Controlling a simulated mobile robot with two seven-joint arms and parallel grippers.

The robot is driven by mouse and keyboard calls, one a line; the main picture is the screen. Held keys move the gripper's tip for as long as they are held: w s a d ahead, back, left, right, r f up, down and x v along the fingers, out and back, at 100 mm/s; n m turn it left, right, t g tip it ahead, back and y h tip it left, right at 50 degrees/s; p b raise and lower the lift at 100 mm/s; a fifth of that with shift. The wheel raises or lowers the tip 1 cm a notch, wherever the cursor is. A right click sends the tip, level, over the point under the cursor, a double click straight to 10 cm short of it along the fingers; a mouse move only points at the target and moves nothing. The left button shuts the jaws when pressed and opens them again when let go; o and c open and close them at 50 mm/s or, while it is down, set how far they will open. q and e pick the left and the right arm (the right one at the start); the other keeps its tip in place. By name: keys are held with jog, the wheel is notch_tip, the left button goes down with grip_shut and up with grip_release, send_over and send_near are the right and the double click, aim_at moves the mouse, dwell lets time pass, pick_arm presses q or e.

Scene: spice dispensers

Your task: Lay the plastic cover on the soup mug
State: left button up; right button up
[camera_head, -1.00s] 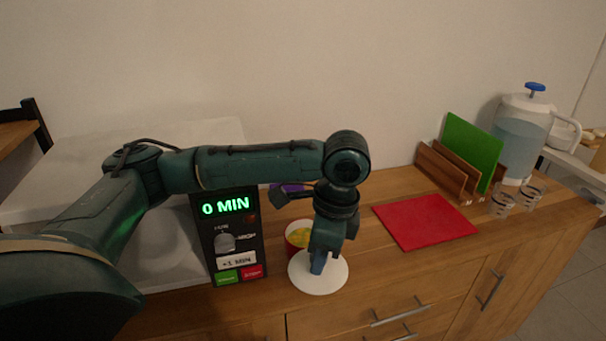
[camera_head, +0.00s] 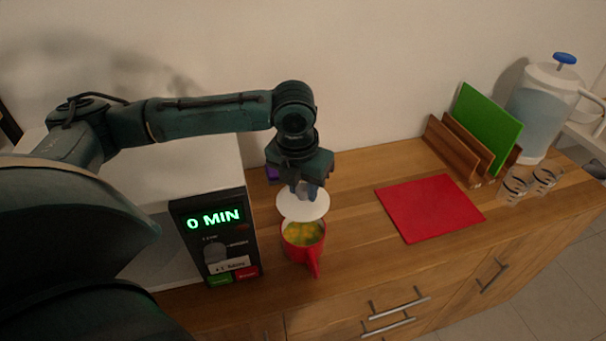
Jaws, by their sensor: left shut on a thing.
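The red soup mug (camera_head: 311,259) stands upright on the wooden counter, just right of the microwave's front. Its handle points towards me, and yellow-green soup (camera_head: 302,233) shows in its open top. The round white plastic cover (camera_head: 303,211) hangs from my left gripper (camera_head: 305,190), which is shut on its top. The cover is behind the mug in the picture, and its near edge overlaps the mug's far rim. I cannot tell how high above the counter it is. My right gripper is not in view.
The microwave (camera_head: 215,238) reading 0 MIN stands left of the mug. A red cutting board (camera_head: 430,208) lies to the right. Counter between mug and red board is clear.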

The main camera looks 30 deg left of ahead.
aim_at(302, 199)
pick_arm(q)
jog(key=shift+f, duration=0.85)
notch_tip(302, 199, down, 3)
jog(key=shift+b, duration=1.05)
jog(key=shift+f+b, duration=0.35)
jog(key=shift+f, duration=1.05)
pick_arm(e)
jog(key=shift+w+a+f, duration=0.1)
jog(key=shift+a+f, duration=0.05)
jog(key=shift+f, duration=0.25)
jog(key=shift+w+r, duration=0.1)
pick_arm(q)
jog(key=shift+p, duration=0.3)
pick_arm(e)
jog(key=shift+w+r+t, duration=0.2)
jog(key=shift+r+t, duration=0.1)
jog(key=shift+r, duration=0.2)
